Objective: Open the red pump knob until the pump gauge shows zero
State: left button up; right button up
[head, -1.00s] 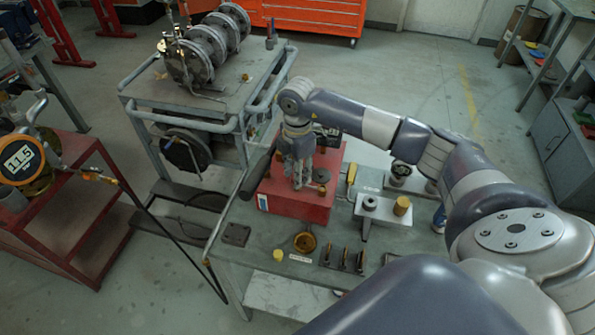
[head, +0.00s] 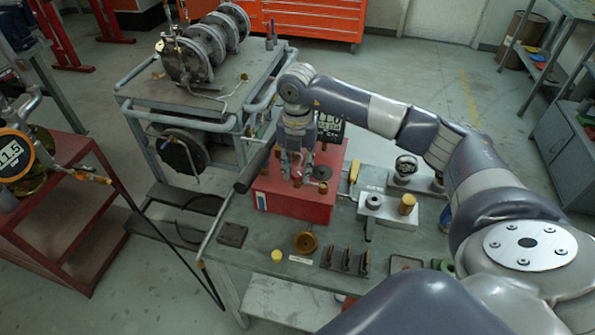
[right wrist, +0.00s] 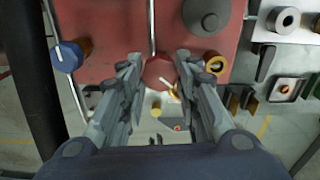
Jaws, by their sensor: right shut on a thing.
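The red pump (head: 285,208) is a red box on the grey worktable, with a dark bar handle (head: 254,168) at its left. My right gripper (head: 292,178) points down over its top. In the right wrist view the red knob (right wrist: 158,72) sits between the fingertips of my right gripper (right wrist: 160,65), which are shut on it. In the head view the fingers mostly hide the knob. A dark square gauge (head: 330,128) with pale digits shows behind the gripper; its reading is too small to tell. My left gripper is out of view.
A blue knob (right wrist: 68,55) and a brass ring (right wrist: 213,62) flank the red knob. Small parts and a yellow cap (head: 277,256) lie on the table's front. An orange-rimmed gauge (head: 14,155) stands at far left. A pipe cart (head: 150,90) stands behind.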

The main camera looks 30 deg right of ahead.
aim_at(297, 171)
jog(key=n+b, duration=0.2)
jog(key=n, duration=0.3)
jog(key=shift+n+b, duration=0.3)
jog(key=shift+b, duration=0.05)
jog(key=shift+n+b, duration=0.6)
jog(key=shift+n, duration=0.8)
jog(key=o, duration=1.1)
jog(key=shift+c, duration=0.2)
notch_tip(297, 171, up, 12)
